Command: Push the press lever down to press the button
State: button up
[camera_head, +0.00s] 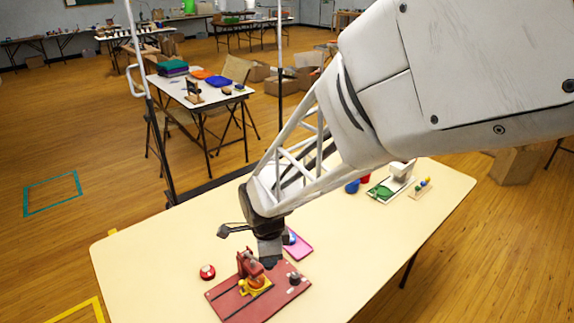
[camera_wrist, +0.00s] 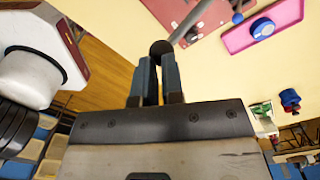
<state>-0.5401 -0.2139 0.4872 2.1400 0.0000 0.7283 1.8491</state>
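The red press (camera_head: 247,264) stands on a dark red board (camera_head: 230,304) at the table's near side. A yellow base with an orange round part (camera_head: 257,283) sits at its foot. In the wrist view the lever shows as a grey rod (camera_wrist: 184,26) ending in a dark round knob (camera_wrist: 161,47). My gripper (camera_head: 271,257) is over the board beside the press. Its two fingers (camera_wrist: 158,68) are close together, with the knob at their tips. I cannot tell whether they grip it or only meet it. A small red round button (camera_head: 207,272) lies left of the board.
A pink tray (camera_head: 303,250) with a blue round item lies just behind the board. A dark knob-like part (camera_head: 294,278) stands on the board's right side. The table's right front is clear.

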jog(key=shift+s+d+f, duration=0.2)
jog(key=shift+f, duration=0.5)
jog(key=shift+s+d+f, duration=0.25)
jog(key=shift+f, duration=0.5)
jog(key=shift+s+d+f, duration=0.2)
jog(key=shift+f, duration=0.5)
dwell(3.6)
jog(key=shift+r, duration=0.2)
notch_tip(320, 180, up, 8)
dwell(1.3)
jog(key=shift+r, duration=0.1)
